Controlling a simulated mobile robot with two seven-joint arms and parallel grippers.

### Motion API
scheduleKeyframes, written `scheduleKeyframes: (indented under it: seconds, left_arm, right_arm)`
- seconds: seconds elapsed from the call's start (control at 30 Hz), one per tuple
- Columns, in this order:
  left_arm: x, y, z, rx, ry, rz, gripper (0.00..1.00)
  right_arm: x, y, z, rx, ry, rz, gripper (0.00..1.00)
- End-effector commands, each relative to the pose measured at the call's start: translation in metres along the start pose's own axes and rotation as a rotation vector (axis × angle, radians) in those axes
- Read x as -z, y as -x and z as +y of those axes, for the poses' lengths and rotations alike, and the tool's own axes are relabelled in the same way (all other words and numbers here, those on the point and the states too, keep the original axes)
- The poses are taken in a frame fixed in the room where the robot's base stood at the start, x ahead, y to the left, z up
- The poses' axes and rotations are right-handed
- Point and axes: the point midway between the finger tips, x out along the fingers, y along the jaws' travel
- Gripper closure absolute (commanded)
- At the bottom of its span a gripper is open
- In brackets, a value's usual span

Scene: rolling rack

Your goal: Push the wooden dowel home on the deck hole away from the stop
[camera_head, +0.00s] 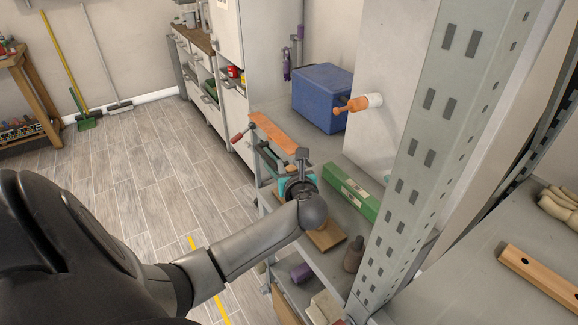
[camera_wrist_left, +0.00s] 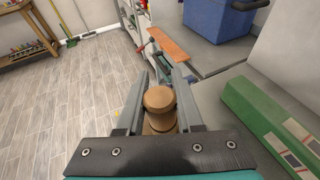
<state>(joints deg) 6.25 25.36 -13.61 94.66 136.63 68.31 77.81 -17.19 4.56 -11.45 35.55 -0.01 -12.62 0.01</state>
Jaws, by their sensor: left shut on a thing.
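The wooden dowel (camera_wrist_left: 159,108) is a brown turned piece with a rounded head. In the left wrist view it stands between the two grey fingers of my left gripper (camera_wrist_left: 160,85), which is shut on it. In the head view my left gripper (camera_head: 302,160) is over the rack's grey deck, and my own wrist hides most of what is below it. The dowel's lower end, the deck hole under it and any stop are hidden, so I cannot tell how far it is seated. My right gripper is in neither view.
A green box (camera_head: 351,191) lies right of the gripper, and a blue crate (camera_head: 322,95) stands behind. An orange board (camera_head: 274,132) is just beyond the gripper. A perforated metal upright (camera_head: 440,130) rises at right. A brown bottle-like object (camera_head: 353,254) stands nearer.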

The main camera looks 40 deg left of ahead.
Motion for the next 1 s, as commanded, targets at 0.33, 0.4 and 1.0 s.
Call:
scheduleKeyframes:
  seconds: [0.33,0.4,1.0]
  left_arm:
    - [0.0044,-0.0009,0.0000,-0.001,0.001,0.002,1.00]
    - [0.0042,-0.0010,0.0001,-0.001,0.000,0.002,0.60]
    - [0.0031,-0.0014,-0.0002,0.001,-0.002,-0.003,0.35]
  right_arm:
    - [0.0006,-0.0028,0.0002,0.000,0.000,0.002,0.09]
    - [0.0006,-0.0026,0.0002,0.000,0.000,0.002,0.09]
    - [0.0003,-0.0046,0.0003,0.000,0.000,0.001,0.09]
